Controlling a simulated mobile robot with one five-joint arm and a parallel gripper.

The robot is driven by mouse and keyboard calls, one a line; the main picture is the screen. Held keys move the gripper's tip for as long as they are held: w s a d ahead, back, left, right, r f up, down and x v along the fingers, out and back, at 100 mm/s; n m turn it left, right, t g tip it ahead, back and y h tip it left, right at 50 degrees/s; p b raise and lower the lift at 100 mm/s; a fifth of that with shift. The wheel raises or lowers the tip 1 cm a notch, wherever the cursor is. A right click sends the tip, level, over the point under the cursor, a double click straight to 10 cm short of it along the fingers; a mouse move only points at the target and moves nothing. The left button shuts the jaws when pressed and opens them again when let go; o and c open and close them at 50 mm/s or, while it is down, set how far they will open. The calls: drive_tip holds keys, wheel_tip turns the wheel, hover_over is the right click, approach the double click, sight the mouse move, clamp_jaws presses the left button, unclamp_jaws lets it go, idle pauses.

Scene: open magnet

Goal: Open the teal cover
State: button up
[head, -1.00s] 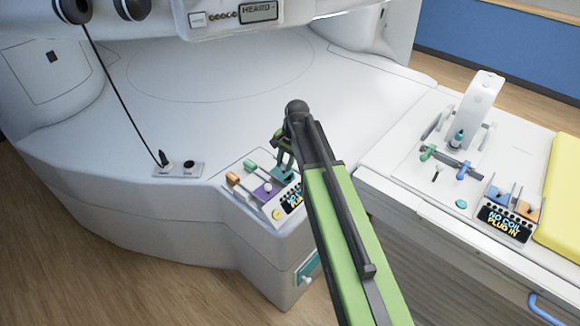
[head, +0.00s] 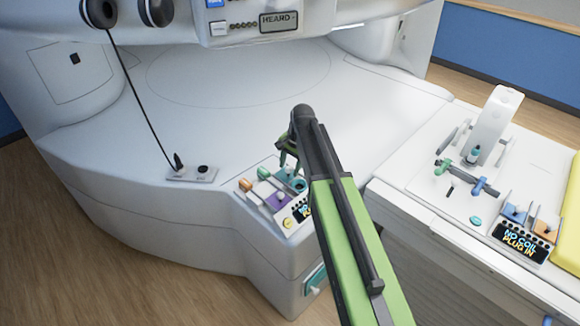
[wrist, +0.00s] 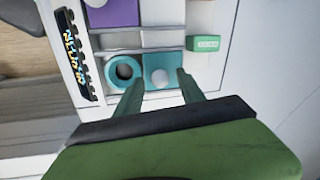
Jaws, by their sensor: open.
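The teal cover (wrist: 160,77) is a small teal plate with a white round knob, on the panel at the magnet's front corner. In the wrist view it lies beside a teal round socket (wrist: 124,72), whose dark hole is uncovered. The socket also shows in the head view (head: 298,185). My gripper (wrist: 160,82) is open, its two teal fingers either side of the knob's column; whether they touch the cover is unclear. In the head view my gripper (head: 288,163) hides part of the cover.
A purple cover (head: 278,201) with a knob sits on the same panel. A green block (head: 264,173) and an orange block (head: 248,184) stand at its left edge. A display (head: 302,210) is at the front. A second console (head: 455,205) with levers stands at right.

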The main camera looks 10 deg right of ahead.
wheel_tip(320, 180, up, 17)
drive_tip(key=s+d+p, duration=0.2)
drive_tip(key=p, duration=1.4)
drive_tip(key=shift+d+p, duration=0.2)
drive_tip(key=shift+p, duration=0.2)
drive_tip(key=shift+s, duration=0.1)
drive_tip(key=s+f+n+b, duration=0.1)
drive_tip(key=s+f+b, duration=0.7)
drive_tip(key=f+b, duration=0.1)
drive_tip(key=s+d+f+n+g+h+b, duration=0.1)
drive_tip(key=s+n, duration=0.6)
drive_tip(key=s, duration=0.3)
drive_tip(key=shift+d+f+n+g+h, duration=0.15)
drive_tip(key=shift+f+n+g+h, duration=0.15)
